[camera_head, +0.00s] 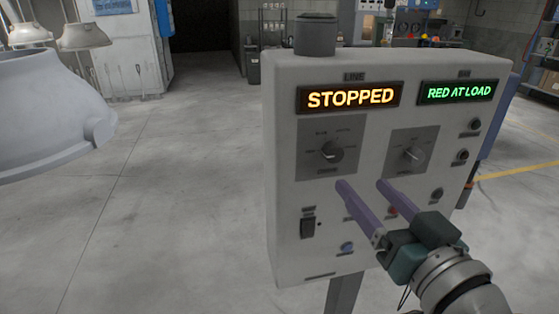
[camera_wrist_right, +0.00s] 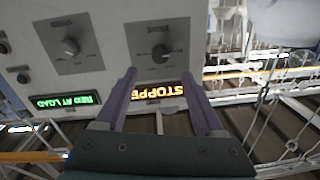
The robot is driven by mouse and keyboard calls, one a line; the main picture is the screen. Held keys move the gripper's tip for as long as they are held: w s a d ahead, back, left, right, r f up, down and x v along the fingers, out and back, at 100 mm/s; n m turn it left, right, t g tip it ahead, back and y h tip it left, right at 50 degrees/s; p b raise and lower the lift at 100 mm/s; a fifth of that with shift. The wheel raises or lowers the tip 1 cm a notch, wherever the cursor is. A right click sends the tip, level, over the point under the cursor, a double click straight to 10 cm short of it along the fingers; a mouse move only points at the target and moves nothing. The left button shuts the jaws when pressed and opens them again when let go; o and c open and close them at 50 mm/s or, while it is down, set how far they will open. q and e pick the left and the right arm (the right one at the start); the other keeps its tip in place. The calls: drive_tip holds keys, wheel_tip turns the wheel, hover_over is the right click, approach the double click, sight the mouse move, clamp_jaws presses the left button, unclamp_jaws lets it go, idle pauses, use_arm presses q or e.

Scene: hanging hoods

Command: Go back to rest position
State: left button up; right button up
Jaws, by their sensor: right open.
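My right gripper (camera_head: 361,187) is open and empty in front of the control panel (camera_head: 285,170) in the head view. Its two purple fingers stand apart, with their tips just below the two rotary knobs. The left knob (camera_head: 332,151) and the right knob (camera_head: 413,155) are both uncovered. In the right wrist view the fingers (camera_wrist_right: 160,80) also stand apart, with nothing between them but the panel face. I cannot tell whether the tips touch the panel. My left gripper does not show.
The panel displays read STOPPED (camera_head: 350,97) and RED AT LOAD (camera_head: 457,91). A large pale hood (camera_head: 45,115) hangs at the left, and smaller hoods (camera_head: 82,36) hang behind it. The floor (camera_head: 180,200) between hood and panel is clear. A dark bin (camera_head: 252,66) stands behind.

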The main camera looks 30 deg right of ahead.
drive_tip(key=shift+s+a, duration=0.1)
drive_tip(key=shift+s, duration=0.4)
drive_tip(key=s+a+f+n+g+y, duration=0.4)
drive_tip(key=a+n+g+y, duration=0.1)
drive_tip(key=a+g, duration=0.25)
drive_tip(key=s+n+g+h, duration=0.1)
drive_tip(key=s+g+h, duration=0.1)
drive_tip(key=s+g, duration=0.8)
wheel_tip(320, 180, up, 18)
drive_tip(key=s+t+p, duration=0.2)
drive_tip(key=t+p, duration=0.1)
drive_tip(key=p, duration=1.5)
drive_tip(key=shift+s+a, duration=0.35)
drive_tip(key=shift+s, duration=0.05)
